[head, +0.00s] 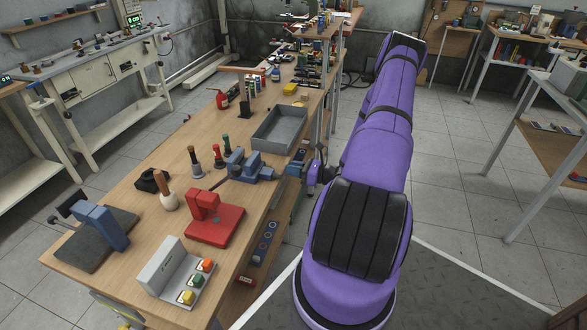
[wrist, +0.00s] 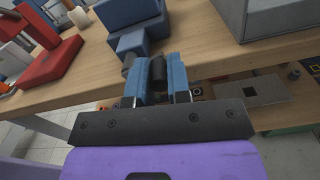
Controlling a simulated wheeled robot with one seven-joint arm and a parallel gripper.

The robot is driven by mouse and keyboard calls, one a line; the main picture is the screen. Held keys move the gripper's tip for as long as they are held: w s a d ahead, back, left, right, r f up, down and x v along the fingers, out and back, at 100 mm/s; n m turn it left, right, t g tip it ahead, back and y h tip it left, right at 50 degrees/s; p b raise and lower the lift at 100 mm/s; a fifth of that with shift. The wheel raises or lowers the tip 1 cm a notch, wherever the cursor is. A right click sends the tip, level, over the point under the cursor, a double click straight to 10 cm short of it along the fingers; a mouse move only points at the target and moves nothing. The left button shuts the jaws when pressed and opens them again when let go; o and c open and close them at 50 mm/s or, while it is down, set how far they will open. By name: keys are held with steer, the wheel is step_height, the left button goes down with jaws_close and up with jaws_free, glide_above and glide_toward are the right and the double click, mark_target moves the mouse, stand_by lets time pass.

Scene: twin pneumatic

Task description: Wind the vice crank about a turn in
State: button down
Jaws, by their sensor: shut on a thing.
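The blue vice (head: 250,166) is at the right edge of the wooden bench, beside the grey tray. In the wrist view its blue body (wrist: 140,32) is just beyond my fingers. My gripper (wrist: 158,78) has blue finger pads and is shut on a dark, round piece, the vice crank's handle (wrist: 158,70), in front of the bench edge. In the head view my gripper (head: 313,172) is small and partly hidden by my purple arm. The rest of the crank is mostly hidden.
A grey tray (head: 280,130) stands behind the vice. A red fixture (head: 215,220), several upright tools and a button box (head: 176,270) stand in front and to the left. A lower shelf with parts lies under the bench edge.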

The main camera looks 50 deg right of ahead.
steer(key=c, duration=1.1)
jaws_free()
steer(key=v, duration=1.1)
steer(key=w+a+r+n+g+y, duration=0.1)
steer(key=w+a+r+n+g, duration=0.2)
steer(key=a+r+n+g, duration=0.45)
steer(key=w+a+r+n+g+y, duration=0.15)
steer(key=a+r+n, duration=0.4)
steer(key=r, duration=0.55)
steer(key=w+a+r+n+g, duration=0.4)
steer(key=a+r+n+g, duration=0.25)
steer(key=r, duration=0.35)
steer(key=s+a+r+n+t+h, duration=0.1)
steer(key=s+a+r+n+h, duration=0.2)
steer(key=s+a+r+n, duration=0.1)
steer(key=s+a+r+n+t+h, duration=0.2)
steer(key=s+a+r+n+h, duration=0.1)
steer(key=s+a+r+n, duration=0.2)
steer(key=s+a+r+n+t+h, duration=0.1)
steer(key=s+a+r+n+h, duration=0.2)
steer(key=s+a+r, duration=0.4)
step_height(320, 180, up, 3)
steer(key=shift+s+a+f+n+h, duration=0.15)
steer(key=shift+s+f+n+h, duration=0.1)
steer(key=shift+n, duration=0.6)
